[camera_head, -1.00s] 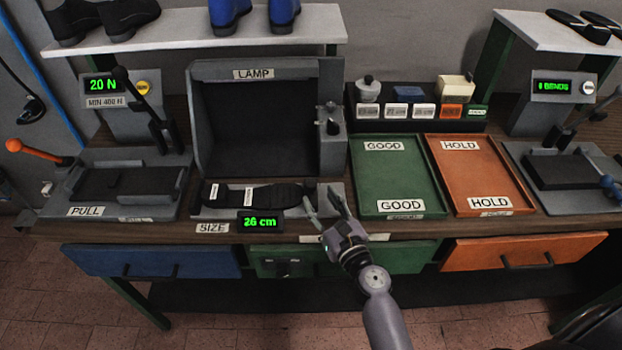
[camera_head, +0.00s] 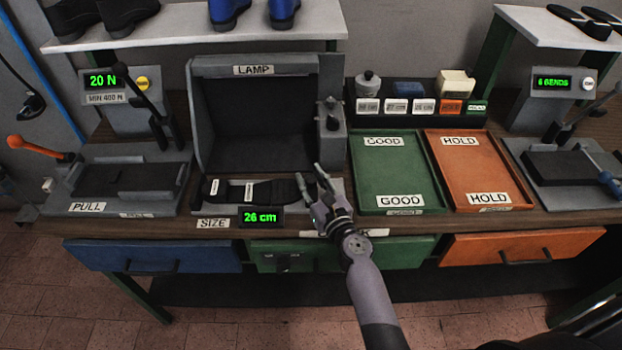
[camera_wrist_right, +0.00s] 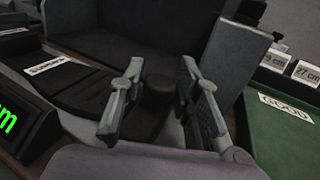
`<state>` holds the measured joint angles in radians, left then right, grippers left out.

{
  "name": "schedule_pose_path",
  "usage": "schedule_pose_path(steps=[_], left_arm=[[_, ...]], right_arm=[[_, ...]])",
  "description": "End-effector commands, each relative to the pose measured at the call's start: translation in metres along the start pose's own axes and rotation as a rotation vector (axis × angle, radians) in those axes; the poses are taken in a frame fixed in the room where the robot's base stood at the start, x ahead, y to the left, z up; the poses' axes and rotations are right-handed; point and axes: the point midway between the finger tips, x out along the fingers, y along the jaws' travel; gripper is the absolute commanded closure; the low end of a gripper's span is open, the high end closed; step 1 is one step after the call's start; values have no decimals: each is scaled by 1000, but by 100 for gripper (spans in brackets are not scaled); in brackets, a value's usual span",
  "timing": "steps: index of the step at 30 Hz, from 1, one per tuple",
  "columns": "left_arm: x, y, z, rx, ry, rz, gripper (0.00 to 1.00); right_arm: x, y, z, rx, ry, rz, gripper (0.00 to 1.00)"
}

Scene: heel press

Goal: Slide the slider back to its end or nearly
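The size gauge (camera_head: 215,208) lies in front of the lamp box. A dark shoe sole (camera_head: 262,193) with white labels lies on it, and its display (camera_head: 261,217) reads 26 cm. My right gripper (camera_head: 309,176) is at the gauge's right end, beside the sole. In the right wrist view, the slider's dark round knob (camera_wrist_right: 158,92) stands between the two fingers of my right gripper (camera_wrist_right: 160,98). The fingers are open, with a visible gap on each side of the knob. In the head view the gripper largely hides the knob. My left gripper is out of view.
The lamp box (camera_head: 258,120) stands right behind the gauge, with a grey post (camera_head: 332,125) at its right. The green GOOD tray (camera_head: 395,172) and orange HOLD tray (camera_head: 467,170) lie to the right. The pull rig (camera_head: 130,185) is at left.

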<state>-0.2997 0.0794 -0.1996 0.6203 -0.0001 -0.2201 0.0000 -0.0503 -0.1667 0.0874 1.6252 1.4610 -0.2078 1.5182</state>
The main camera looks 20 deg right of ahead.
Motion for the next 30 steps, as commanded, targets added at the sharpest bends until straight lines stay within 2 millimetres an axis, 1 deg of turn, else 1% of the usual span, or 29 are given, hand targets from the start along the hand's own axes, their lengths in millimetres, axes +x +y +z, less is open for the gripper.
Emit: schedule_pose_path(steps=[2,12,26,28,30], left_arm=[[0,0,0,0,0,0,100],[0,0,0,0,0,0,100],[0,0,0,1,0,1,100],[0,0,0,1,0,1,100],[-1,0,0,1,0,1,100]], right_arm=[[0,0,0,0,0,0,77],[0,0,0,0,0,0,100],[0,0,0,0,0,0,100],[-2,-3,0,-1,1,0,100],[-4,-10,-1,-3,1,0,100]])
